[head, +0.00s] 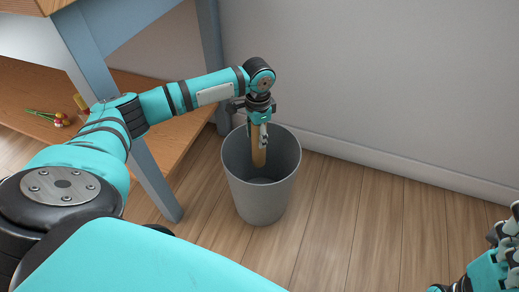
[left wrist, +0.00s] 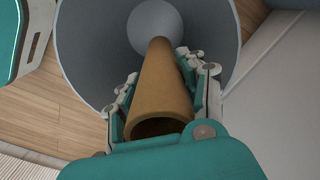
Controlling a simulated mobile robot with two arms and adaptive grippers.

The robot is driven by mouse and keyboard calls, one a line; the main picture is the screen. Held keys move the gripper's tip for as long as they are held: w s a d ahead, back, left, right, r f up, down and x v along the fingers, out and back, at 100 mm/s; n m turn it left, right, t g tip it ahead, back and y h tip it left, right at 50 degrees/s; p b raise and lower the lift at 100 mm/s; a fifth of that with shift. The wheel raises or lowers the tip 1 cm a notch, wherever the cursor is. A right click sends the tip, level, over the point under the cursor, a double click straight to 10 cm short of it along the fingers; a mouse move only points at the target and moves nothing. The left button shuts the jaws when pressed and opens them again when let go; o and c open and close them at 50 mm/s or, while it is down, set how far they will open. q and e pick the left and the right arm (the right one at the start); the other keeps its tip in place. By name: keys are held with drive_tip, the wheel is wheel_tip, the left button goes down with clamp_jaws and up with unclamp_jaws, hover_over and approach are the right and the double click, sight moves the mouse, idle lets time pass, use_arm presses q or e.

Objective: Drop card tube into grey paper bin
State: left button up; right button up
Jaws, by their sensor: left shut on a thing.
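The card tube (head: 259,156) is a brown cylinder, hanging upright inside the mouth of the grey paper bin (head: 262,202). My left gripper (head: 260,140) is above the bin opening and is shut on the upper part of the tube. In the left wrist view the tube (left wrist: 160,90) sits between the fingers and points down into the bin (left wrist: 90,50), whose floor shows beyond its far end. Whether the tube's lower end touches the bin floor is hard to tell. My right gripper (head: 508,240) is partly in view at the lower right edge, away from the bin; its jaws are unclear.
A blue-grey table frame with a wooden lower shelf (head: 174,128) stands left of the bin, one leg close to it. Small colourful items (head: 60,119) lie on the shelf. A pale wall with a white skirting board (head: 400,172) is behind. The wooden floor right of the bin is clear.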

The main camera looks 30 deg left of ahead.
use_arm(q)
drive_tip(key=shift+f, duration=0.1)
drive_tip(key=o, duration=0.9)
wheel_tip(320, 180, up, 12)
idle(0.3)
drive_tip(key=shift+d, duration=0.1)
